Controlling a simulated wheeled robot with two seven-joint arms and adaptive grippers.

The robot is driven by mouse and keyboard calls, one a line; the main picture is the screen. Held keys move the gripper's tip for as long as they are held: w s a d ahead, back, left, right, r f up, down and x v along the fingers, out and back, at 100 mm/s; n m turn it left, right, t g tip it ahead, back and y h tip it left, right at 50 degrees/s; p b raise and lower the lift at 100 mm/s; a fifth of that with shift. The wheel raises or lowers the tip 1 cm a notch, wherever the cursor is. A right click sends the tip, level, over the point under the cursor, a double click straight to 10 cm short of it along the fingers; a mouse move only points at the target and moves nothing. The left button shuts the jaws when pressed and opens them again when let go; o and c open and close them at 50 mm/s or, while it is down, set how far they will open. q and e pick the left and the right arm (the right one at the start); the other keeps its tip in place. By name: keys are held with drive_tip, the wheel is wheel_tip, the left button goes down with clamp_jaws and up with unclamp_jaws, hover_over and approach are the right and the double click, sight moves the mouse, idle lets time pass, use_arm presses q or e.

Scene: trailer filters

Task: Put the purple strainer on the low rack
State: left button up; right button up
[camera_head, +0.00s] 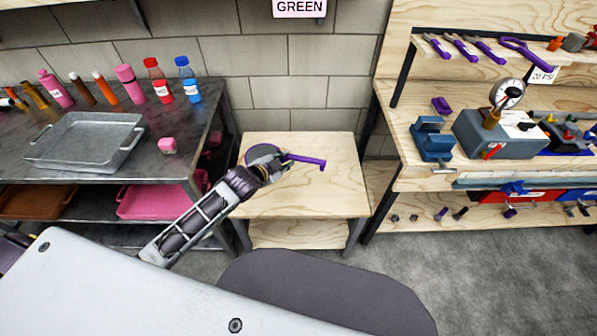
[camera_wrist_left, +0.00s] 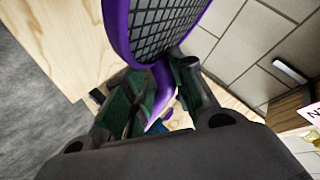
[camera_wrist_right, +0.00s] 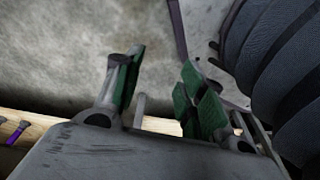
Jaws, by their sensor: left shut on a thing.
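The purple strainer shows as a dark mesh bowl with a purple rim in the left wrist view (camera_wrist_left: 165,35) and as a purple rim and handle in the head view (camera_head: 305,160). My left gripper (camera_head: 268,165) is shut on it near the handle, over the low wooden stand (camera_head: 300,195). In the left wrist view my left gripper (camera_wrist_left: 155,95) closes around the purple handle. I cannot tell whether the strainer touches the stand's top. My right gripper (camera_wrist_right: 160,85) is open and empty above a grey floor in the right wrist view.
A dark metal table (camera_head: 110,165) at left holds a metal tray (camera_head: 85,150) and several bottles. A wooden bench (camera_head: 415,175) at right bears purple tools and a gauge device (camera_head: 495,130). The stand's top is otherwise clear. A dark rounded seat (camera_head: 320,290) is in front.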

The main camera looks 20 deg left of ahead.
use_arm(q)
drive_tip(key=shift+w+f+b, duration=0.75)
drive_tip(key=shift+f+b, duration=0.25)
drive_tip(key=shift+f, duration=0.05)
use_arm(e)
drive_tip(key=w+a+r+b, duration=0.4)
drive_tip(key=w+r+b, duration=0.5)
drive_tip(key=r+b, duration=0.15)
use_arm(q)
drive_tip(key=w+a+f+m+h+b, duration=0.2)
drive_tip(key=w+f+b, duration=0.4)
drive_tip(key=w, duration=0.6)
drive_tip(key=shift+a+f+h+b, duration=0.3)
drive_tip(key=shift+f+h, duration=0.1)
drive_tip(key=shift+f, duration=0.75)
use_arm(e)
wheel_tip(320, 180, up, 8)
drive_tip(key=t+y, duration=0.1)
drive_tip(key=shift+s+a, duration=0.3)
drive_tip(key=shift+a, duration=0.1)
use_arm(q)
drive_tip(key=shift+f+b, duration=1.1)
drive_tip(key=shift+f, duration=2)
use_arm(e)
drive_tip(key=shift+t+y, duration=0.6)
drive_tip(key=shift+t, duration=0.1)
drive_tip(key=x, duration=0.2)
drive_tip(key=s+x, duration=0.1)
drive_tip(key=x, duration=0.2)
drive_tip(key=shift+a+f, duration=0.15)
